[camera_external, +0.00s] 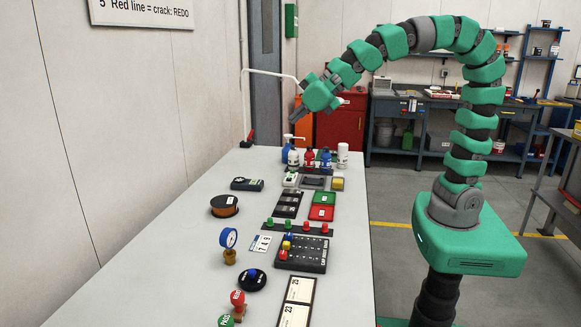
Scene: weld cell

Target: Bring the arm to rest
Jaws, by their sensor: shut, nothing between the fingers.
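My arm, green and dark grey, rises from its green base at the right and arches over to the left. My gripper (300,112) hangs in the air above the far end of the long grey table (185,260). It is shut and empty. It is well above the bottles and appears to touch nothing, though the thin white pole of a lamp or stand (243,100) passes close beside or behind it in the picture.
A red cabinet (341,130) and workbench (440,112) stand behind. The table's left side is clear.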

